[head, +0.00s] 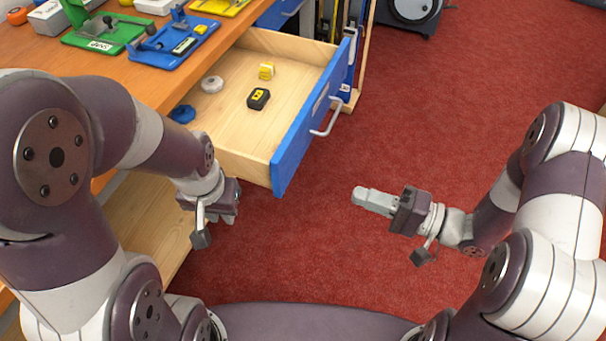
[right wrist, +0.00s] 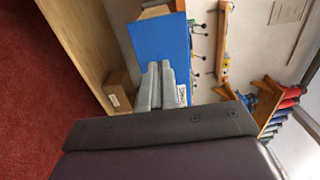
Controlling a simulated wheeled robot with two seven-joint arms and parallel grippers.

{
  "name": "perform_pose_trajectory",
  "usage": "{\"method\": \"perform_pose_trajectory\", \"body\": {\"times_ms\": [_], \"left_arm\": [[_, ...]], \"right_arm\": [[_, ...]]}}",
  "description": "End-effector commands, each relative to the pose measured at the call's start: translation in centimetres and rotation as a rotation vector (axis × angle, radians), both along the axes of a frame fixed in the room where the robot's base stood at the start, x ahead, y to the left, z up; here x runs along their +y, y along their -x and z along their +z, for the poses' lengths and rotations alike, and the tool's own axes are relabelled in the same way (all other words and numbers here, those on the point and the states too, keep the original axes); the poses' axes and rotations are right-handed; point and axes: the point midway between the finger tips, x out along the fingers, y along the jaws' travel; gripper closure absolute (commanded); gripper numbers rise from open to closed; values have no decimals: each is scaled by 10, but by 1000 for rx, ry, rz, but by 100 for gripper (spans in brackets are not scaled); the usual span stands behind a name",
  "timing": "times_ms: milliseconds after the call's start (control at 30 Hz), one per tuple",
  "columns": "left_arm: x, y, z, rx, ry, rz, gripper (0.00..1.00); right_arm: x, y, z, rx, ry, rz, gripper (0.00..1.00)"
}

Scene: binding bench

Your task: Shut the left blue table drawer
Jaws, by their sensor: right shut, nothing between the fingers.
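The blue-fronted wooden drawer (head: 290,150) stands pulled out from the bench in the head view. Its blue front has a pale bar handle (head: 328,122) on the outer face. The drawer holds a black-and-yellow item (head: 258,98), a yellow item (head: 266,71), a white round roll (head: 212,84) and a blue round piece (head: 182,114). My left gripper (head: 231,203) is beside the drawer's near side, apart from the front; its fingers are mostly hidden. My right gripper (head: 362,196) is shut and empty over the floor, right of the drawer front and apart from the handle.
The wooden bench top (head: 140,85) carries a green tool (head: 105,35) and a blue tool (head: 175,45). Another blue drawer front (head: 278,13) lies farther back. A dark machine (head: 408,14) stands on the floor behind. The red carpet (head: 470,90) right of the drawer is clear.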

Motion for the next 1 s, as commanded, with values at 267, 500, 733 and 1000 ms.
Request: {"method": "perform_pose_trajectory", "body": {"times_ms": [267, 500, 733, 1000], "left_arm": [[0, 0, -17, 1, 0, 0, 79], [0, 0, -30, 1, 0, 0, 79], [0, 0, -36, 1, 0, 0, 79], [0, 0, -36, 1, 0, 0, 79]], "right_arm": [[52, -15, -4, -5, 5, 7, 100], [99, -31, -4, -7, 5, 5, 100], [124, -40, -2, -5, 5, 0, 100], [128, -41, -1, -5, 5, -2, 100]]}}
